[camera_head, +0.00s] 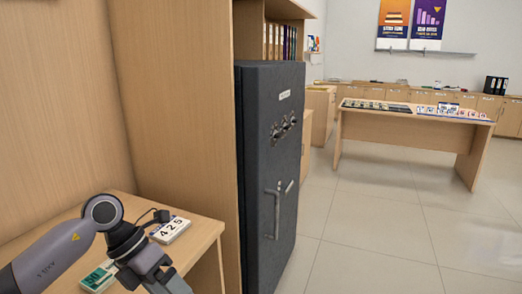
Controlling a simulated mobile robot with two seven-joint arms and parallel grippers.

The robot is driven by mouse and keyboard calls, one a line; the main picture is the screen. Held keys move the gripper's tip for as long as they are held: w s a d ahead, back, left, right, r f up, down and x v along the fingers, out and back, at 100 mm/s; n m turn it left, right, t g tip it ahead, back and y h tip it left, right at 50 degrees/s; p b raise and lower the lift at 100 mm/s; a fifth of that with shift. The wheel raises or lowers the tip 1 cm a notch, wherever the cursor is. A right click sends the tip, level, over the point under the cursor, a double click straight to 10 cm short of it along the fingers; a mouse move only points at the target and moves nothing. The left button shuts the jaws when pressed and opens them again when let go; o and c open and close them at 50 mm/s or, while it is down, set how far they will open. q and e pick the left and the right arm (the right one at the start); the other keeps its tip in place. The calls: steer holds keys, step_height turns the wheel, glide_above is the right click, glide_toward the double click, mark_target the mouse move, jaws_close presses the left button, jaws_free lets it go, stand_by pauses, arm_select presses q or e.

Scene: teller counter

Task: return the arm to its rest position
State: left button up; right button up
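My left arm comes in from the lower left and bends down over a small wooden table (205,226). My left gripper (168,282) is at the bottom edge of the view, in front of the table. Its fingertips are cut off or too unclear to tell whether they are open or shut. My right arm and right gripper are not in view.
On the table are a white number block (170,230) and a green-and-white item (98,277), partly behind my arm. A dark grey safe (258,150) stands to the right. Tiled floor (385,225) is clear before a far counter (400,122).

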arm_select(q)
steer(key=s+d+r+n+t+h+p, duration=0.1)
steer(key=s+d+r+n+h, duration=0.15)
steer(key=d+h, duration=0.35)
steer(key=s+d+r+n+t+h+p, duration=0.1)
steer(key=s+d+r+n+h, duration=0.15)
steer(key=d+h, duration=0.4)
steer(key=a+f+n+t+y+p, duration=0.2)
steer(key=a+f+n+t+y, duration=0.5)
steer(key=n, duration=0.7)
steer(key=a+f+n+t+y+p, duration=0.2)
steer(key=a+f+n+t+y, duration=0.3)
steer(key=n+t, duration=0.7)
steer(key=s+a+f+n+g+y, duration=0.4)
steer(key=s+f+n+g, duration=0.4)
steer(key=s, duration=0.4)
step_height(320, 180, down, 2)
steer(key=shift+s+a+n+g+y+p, duration=0.2)
steer(key=shift+n+g+y+p, duration=0.2)
steer(key=shift+g, duration=0.2)
